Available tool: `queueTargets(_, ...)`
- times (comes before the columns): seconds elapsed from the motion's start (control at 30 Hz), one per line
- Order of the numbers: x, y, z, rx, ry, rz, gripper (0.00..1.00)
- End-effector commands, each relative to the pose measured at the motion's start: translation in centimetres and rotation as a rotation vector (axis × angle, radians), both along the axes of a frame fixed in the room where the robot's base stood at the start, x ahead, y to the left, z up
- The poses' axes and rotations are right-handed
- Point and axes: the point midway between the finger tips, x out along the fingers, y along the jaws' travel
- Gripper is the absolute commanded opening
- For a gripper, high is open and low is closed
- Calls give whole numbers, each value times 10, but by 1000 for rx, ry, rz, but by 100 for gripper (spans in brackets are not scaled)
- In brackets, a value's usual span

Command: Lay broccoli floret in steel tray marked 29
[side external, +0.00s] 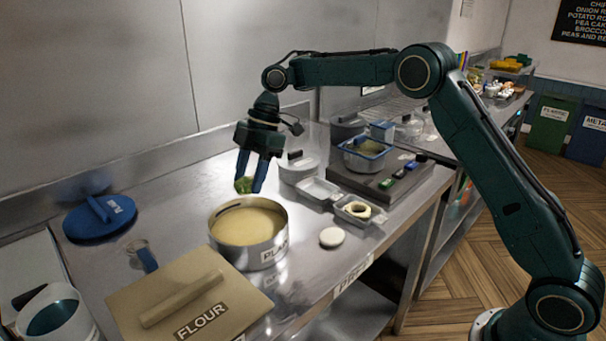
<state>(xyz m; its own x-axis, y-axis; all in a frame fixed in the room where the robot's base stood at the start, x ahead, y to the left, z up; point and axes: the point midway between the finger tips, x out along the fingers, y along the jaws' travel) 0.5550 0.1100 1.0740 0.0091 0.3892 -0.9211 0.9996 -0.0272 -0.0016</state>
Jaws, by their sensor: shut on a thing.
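The gripper points down and holds the floret in the air, above and behind the round pan of pale batter (248,222) in this view. Two small steel trays stand right of the pan: an empty-looking one (320,190) and one (366,218) with a pale ring in it. I cannot read the number 29 on either tray.
A blue round lid (99,218) lies at the left. A white disc (332,237) lies near the counter's front edge. A blue-rimmed pot (366,158) stands behind the trays on a dark hob.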

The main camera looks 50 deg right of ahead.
Motion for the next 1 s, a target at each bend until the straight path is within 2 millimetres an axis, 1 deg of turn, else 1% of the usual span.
queueTargets(0.17, 11, -36, -9, 12, 11, -155, 33)
queueTargets(0.27, 18, -64, -16, 19, 15, -273, 33)
queueTargets(0.37, 24, -96, -24, 24, 17, -401, 33)
queueTargets(0.4, 25, -110, -27, 24, 17, -453, 33)
queueTargets(0.5, 28, -143, -35, 22, 15, -577, 33)
queueTargets(0.6, 27, -176, -43, 17, 13, -691, 33)
queueTargets(0.7, 25, -203, -49, 10, 9, -785, 33)
queueTargets(0.83, 22, -229, -55, 1, 5, -872, 33)
queueTargets(0.9, 20, -238, -58, -3, 4, -901, 33)
queueTargets(1.0, 19, -245, -59, -7, 3, -926, 33)
